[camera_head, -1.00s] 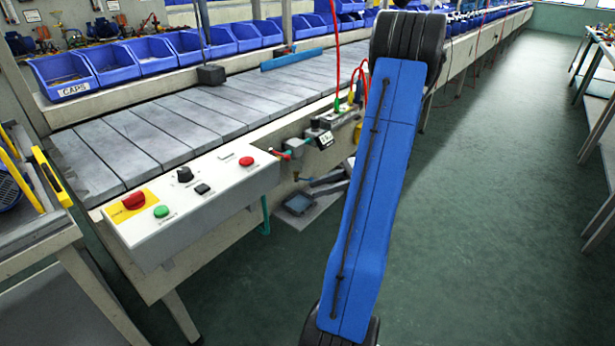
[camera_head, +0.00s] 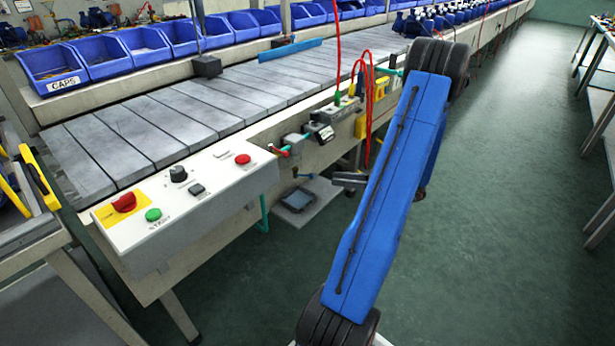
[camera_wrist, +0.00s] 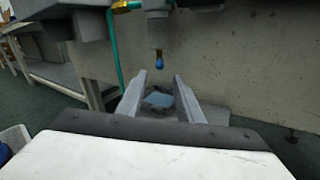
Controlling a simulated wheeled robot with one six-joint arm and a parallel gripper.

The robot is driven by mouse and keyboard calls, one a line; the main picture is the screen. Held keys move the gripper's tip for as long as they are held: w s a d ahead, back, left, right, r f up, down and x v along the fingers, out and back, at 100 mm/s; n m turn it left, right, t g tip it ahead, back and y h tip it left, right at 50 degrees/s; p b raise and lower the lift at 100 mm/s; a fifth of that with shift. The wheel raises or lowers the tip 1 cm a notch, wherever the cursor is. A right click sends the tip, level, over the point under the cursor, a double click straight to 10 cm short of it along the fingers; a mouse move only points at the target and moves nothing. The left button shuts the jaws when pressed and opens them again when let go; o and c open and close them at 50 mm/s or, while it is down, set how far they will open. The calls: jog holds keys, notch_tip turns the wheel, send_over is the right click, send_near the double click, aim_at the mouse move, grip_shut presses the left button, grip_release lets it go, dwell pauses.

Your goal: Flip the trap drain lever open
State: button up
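A small brass stem with a blue tip hangs under a grey fitting (camera_wrist: 157,12) in the wrist view. I take this blue-tipped piece (camera_wrist: 158,62) to be the trap drain lever, but cannot be sure. In the head view the fitting's small brass underside (camera_head: 296,172) shows beneath the conveyor edge; the blue tip is too small to make out. My gripper (camera_wrist: 160,77) is open and empty, its two grey fingers apart, below the blue tip in the wrist picture. In the head view my gripper (camera_head: 347,179) shows partly, right of the fitting; my arm hides the rest.
A dark square pan (camera_head: 298,200) lies on a pale plate low under the fitting. A red-handled valve (camera_head: 279,151), red hoses (camera_head: 368,90) and a white control box (camera_head: 180,207) line the conveyor's side. Green floor (camera_head: 510,220) is clear to the right.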

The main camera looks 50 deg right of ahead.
jog(key=x, duration=1.2)
jog(key=shift+w+a, duration=0.1)
jog(key=shift+w, duration=0.05)
grip_shut()
